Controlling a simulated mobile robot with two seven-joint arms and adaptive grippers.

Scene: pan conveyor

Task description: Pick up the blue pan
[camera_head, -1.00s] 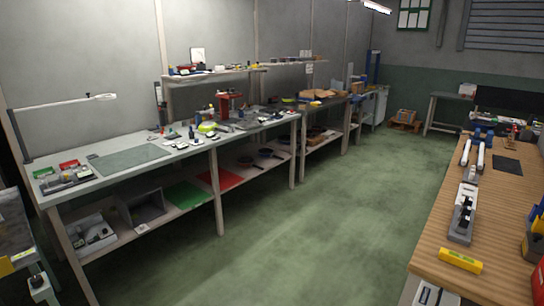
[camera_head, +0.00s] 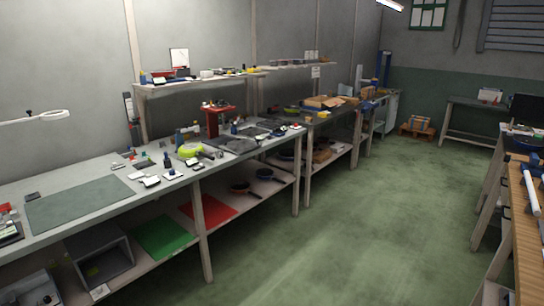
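Several dark pans lie on the lower shelf of the long workbench. One pan with a bluish rim (camera_head: 265,174) lies toward the right of that shelf, its handle pointing right. A darker pan (camera_head: 240,188), which looks reddish at the side, lies to its left and nearer. They are small in the picture, so the colours are hard to tell. Neither of my grippers is in view.
A red mat (camera_head: 208,211) and a green mat (camera_head: 163,237) lie on the same shelf. A grey open bin (camera_head: 103,258) stands farther left. Bench legs (camera_head: 203,232) rise at the shelf's front. The green floor (camera_head: 390,220) is clear. A wooden table (camera_head: 527,255) stands at right.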

